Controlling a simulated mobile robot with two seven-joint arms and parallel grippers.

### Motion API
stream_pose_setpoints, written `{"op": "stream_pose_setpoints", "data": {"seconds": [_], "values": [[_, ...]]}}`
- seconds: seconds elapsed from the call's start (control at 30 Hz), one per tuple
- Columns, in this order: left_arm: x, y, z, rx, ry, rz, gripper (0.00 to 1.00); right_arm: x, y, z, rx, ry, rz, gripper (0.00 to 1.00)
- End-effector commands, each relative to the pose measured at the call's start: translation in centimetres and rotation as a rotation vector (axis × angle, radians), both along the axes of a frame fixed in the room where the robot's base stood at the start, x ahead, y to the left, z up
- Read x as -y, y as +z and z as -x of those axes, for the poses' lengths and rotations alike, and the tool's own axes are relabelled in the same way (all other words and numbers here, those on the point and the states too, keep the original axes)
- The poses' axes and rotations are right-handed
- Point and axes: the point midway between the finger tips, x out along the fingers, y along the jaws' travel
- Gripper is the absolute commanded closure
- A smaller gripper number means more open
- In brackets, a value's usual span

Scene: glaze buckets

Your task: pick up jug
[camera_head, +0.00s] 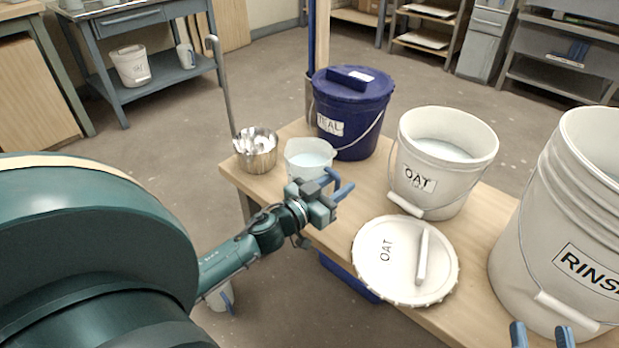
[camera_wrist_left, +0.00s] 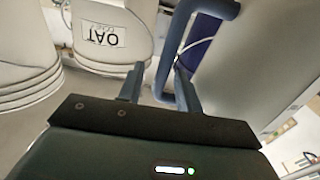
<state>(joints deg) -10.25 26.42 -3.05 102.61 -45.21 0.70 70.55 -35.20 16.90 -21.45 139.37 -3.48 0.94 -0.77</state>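A translucent pale jug (camera_head: 308,155) stands on the wooden table behind my left gripper (camera_head: 338,186). In the left wrist view the large pale surface at the right looks like the jug's side (camera_wrist_left: 245,75), with a blue handle (camera_wrist_left: 171,50) beside it. The fingers of my left gripper (camera_wrist_left: 160,85) are apart, and the handle's lower part appears between them, nearer one finger. I cannot tell whether they touch it. My right gripper (camera_head: 542,336) shows only two blue fingertips at the bottom right edge, apart with nothing seen between them.
A metal pot (camera_head: 257,155) stands left of the jug, and a lidded blue TEAL bucket (camera_head: 350,110) behind it. An open OAT bucket (camera_head: 440,165), its lid (camera_head: 390,262) and a RINSE bucket (camera_head: 540,265) fill the right. A small vessel (camera_head: 220,297) shows below my left arm.

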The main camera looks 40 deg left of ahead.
Motion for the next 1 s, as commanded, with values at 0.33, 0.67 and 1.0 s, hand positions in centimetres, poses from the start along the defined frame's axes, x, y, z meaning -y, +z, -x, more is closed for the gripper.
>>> {"op": "stream_pose_setpoints", "data": {"seconds": [0.33, 0.67, 1.0], "values": [[0.03, 0.04, -0.42, 0.000, 0.001, 0.000, 0.69, -0.04, 0.59, 0.10, 0.010, 0.006, -0.007, 0.64], [0.03, 0.03, -0.40, 0.000, 0.001, 0.000, 0.96, -0.07, 0.40, 0.06, 0.008, 0.006, -0.004, 0.64], [0.03, 0.02, -0.40, 0.000, 0.001, 0.002, 1.00, -0.07, 0.32, 0.04, 0.007, 0.007, -0.003, 0.64]]}}
